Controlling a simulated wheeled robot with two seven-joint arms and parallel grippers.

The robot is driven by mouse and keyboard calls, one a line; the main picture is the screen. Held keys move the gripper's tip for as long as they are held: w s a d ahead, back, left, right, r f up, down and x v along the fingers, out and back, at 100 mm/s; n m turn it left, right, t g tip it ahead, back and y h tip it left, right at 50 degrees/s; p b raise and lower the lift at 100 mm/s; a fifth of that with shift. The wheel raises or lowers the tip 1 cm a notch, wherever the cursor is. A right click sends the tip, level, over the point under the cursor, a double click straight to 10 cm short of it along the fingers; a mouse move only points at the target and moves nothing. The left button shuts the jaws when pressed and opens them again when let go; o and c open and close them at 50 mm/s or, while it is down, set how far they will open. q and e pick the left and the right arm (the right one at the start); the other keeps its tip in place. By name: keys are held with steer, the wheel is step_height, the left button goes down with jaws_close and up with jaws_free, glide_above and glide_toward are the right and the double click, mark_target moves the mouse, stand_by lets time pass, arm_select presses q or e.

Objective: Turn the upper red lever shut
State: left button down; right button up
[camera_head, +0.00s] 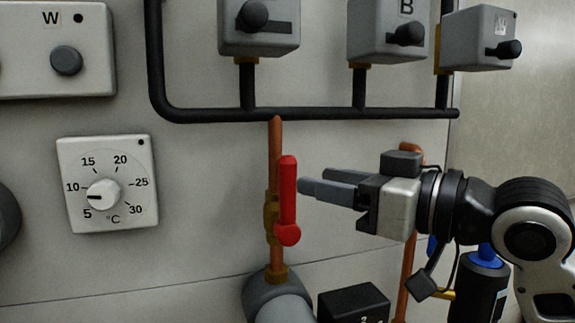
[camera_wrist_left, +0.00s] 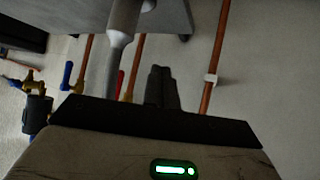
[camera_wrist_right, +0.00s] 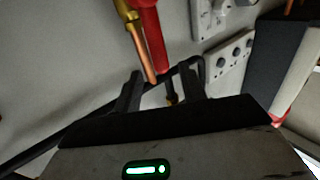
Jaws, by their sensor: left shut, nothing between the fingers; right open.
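The red lever (camera_head: 288,195) stands upright, roughly in line with a vertical copper pipe (camera_head: 275,140), on a brass valve body (camera_head: 270,218). Its round hub is at the bottom. My right gripper (camera_head: 314,181) is open just to the right of the lever, its fingers pointing left, apparently empty. In the right wrist view the red lever (camera_wrist_right: 152,40) shows beyond the open fingers (camera_wrist_right: 160,76). My left gripper (camera_wrist_left: 161,72) is shut and empty in the left wrist view and does not show in the head view. A partly hidden red piece (camera_wrist_left: 120,84) shows there too.
A black pipe (camera_head: 310,113) runs above the lever, under several grey boxes with black knobs (camera_head: 258,30). A dial thermostat (camera_head: 107,184) is on the left. A black box (camera_head: 353,303) sits below. A copper pipe (camera_head: 407,270) stands behind my right arm.

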mark_target(295, 175)
steer(key=p+x, duration=0.1)
steer(key=x, duration=0.5)
steer(key=shift+w+a, duration=0.3)
steer(key=shift+a, duration=0.1)
jaws_close()
steer(key=shift+d, duration=0.1)
